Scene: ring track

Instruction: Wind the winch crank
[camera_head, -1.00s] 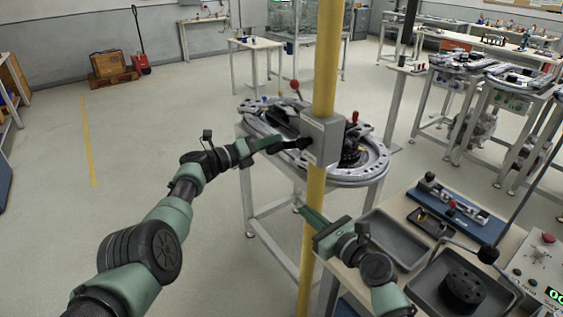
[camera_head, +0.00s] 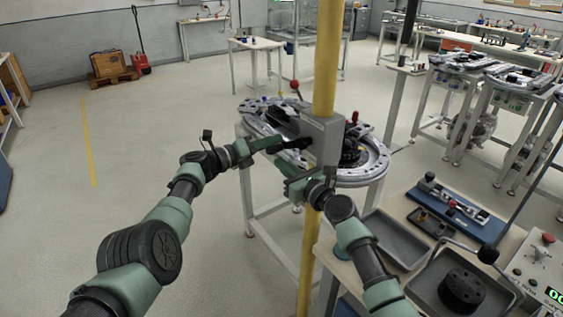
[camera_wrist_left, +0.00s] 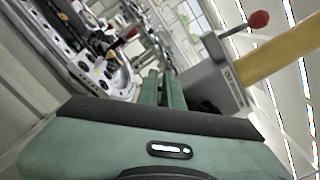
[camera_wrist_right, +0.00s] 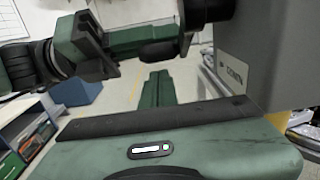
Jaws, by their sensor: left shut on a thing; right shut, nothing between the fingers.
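The winch is a grey box (camera_head: 323,140) on a yellow post (camera_head: 325,60). It also shows in the left wrist view (camera_wrist_left: 208,85) and, with a white label, in the right wrist view (camera_wrist_right: 262,60). My left gripper (camera_head: 284,146) is shut on the black crank handle (camera_head: 303,143) at the box's left side. In the right wrist view this handle (camera_wrist_right: 160,52) lies in the left gripper's fingers, close to a dark hub (camera_wrist_right: 206,10) on the box. My right gripper (camera_head: 284,166) is shut and empty, just below the left gripper.
A red-knobbed lever (camera_wrist_left: 258,20) rises near the box in the left wrist view. The ring track (camera_head: 372,172) stands on a table behind the post. A workbench (camera_head: 400,205) with grey trays (camera_head: 392,238) and a control panel (camera_head: 540,262) is at the right. The floor left is open.

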